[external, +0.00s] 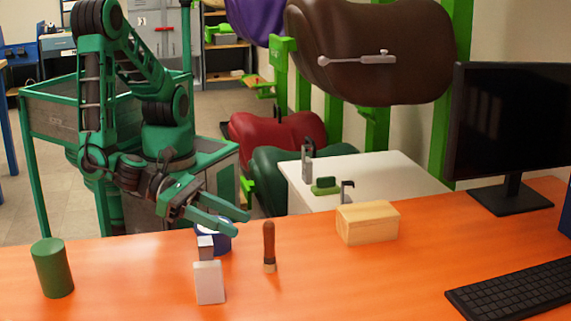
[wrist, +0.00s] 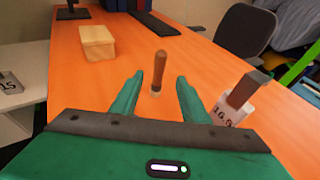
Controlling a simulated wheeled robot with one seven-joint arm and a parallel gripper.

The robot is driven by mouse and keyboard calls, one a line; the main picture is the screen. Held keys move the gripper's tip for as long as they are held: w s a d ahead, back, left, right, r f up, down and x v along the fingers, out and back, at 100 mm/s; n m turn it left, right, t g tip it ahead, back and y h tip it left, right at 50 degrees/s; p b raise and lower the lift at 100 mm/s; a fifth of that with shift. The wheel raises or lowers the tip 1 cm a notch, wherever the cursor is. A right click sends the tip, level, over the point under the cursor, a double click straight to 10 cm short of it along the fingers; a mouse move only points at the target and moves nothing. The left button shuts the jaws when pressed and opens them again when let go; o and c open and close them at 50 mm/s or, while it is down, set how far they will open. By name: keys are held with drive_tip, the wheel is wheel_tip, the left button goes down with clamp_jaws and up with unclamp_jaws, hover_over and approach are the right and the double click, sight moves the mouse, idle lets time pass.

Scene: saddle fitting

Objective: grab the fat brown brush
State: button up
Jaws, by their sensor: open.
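The fat brown brush (external: 269,243) stands upright on the orange table, with a rounded reddish-brown body and a paler lower end. In the wrist view the brush (wrist: 159,70) appears in the gap between my fingers, a little beyond their tips. My gripper (external: 241,224) is open and empty, low over the table to the left of the brush in the external view. Its two green fingers (wrist: 160,80) also show in the wrist view. The brush is apart from both fingers, and nothing hides it.
A green cylinder (external: 53,268) is far left. A wooden box (external: 367,223), keyboard (external: 515,291) and monitor (external: 512,125) are right.

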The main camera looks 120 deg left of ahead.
sight(270, 256)
drive_tip(key=x, duration=0.3)
drive_tip(key=shift+w+a+f, duration=0.1)
drive_tip(key=shift+w+a, duration=0.05)
drive_tip(key=shift+w, duration=0.2)
drive_tip(key=shift+r+x, duration=0.2)
drive_tip(key=shift+x, duration=1.15)
drive_tip(key=shift+r+x, duration=0.15)
drive_tip(key=shift+x, duration=1.2)
drive_tip(key=shift+w, duration=0.1)
clamp_jaws()
